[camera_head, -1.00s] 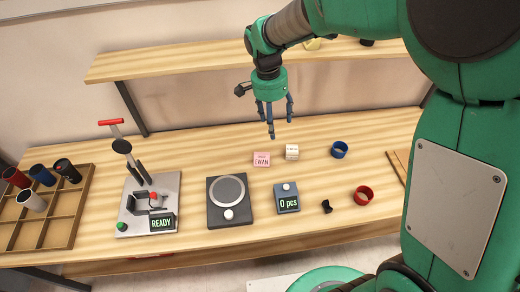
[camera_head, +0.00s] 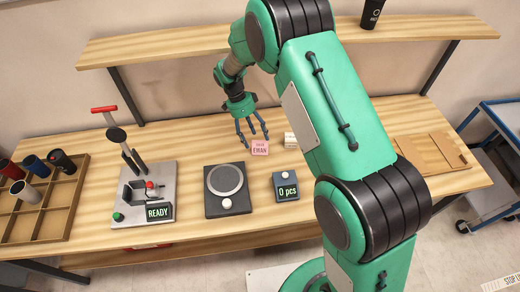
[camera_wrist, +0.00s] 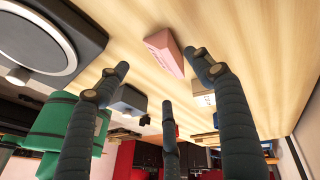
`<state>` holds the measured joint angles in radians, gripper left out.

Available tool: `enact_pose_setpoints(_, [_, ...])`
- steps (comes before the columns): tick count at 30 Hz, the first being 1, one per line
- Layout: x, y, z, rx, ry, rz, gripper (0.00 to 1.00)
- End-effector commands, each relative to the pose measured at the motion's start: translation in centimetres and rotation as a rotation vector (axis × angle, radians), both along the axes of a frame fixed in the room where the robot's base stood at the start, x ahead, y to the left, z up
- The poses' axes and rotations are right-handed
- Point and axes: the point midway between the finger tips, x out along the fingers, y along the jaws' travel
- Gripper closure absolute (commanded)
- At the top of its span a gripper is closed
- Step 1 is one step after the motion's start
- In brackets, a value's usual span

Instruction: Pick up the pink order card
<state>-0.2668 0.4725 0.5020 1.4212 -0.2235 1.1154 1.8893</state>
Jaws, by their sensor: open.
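The pink order card (camera_head: 260,148) stands on the wooden table, right of the black round-plate device, with dark lettering that reads EWAN. My gripper (camera_head: 253,143) is open and empty, just behind and to the left of the card in the head view. In the wrist view the pink card (camera_wrist: 164,52) lies beyond the spread fingers (camera_wrist: 165,95), in the gap between the left and right ones. The fingers do not appear to touch it. A cream card (camera_head: 290,139) stands close to the right of the pink one and is partly hidden by my arm.
The black round-plate device (camera_head: 228,205) and the counter reading 0 pcs (camera_head: 287,189) stand in front of the card. The press with the READY display (camera_head: 145,195) is to the left, beside a compartment tray of cups (camera_head: 78,200). A shelf (camera_head: 180,48) runs behind.

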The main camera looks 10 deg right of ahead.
Motion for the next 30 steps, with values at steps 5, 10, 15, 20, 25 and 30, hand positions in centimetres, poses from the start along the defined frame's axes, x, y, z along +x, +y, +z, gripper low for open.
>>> enact_pose_setpoints(5, [0.8, -0.1, -1.0, -0.024, -0.009, -0.059, 0.33])
enact_pose_setpoints(10, [0.9, -0.2, -1.0, -0.027, -0.011, -0.067, 0.33])
enact_pose_setpoints(15, [0.8, -0.2, -1.0, -0.027, -0.011, -0.066, 0.33])
enact_pose_setpoints(20, [0.7, -0.3, -1.3, -0.027, -0.011, -0.066, 0.33])
enact_pose_setpoints(25, [0.3, -0.6, -2.5, -0.027, -0.009, -0.065, 0.33])
enact_pose_setpoints(30, [-0.2, -1.1, -4.1, -0.027, -0.010, -0.065, 0.33])
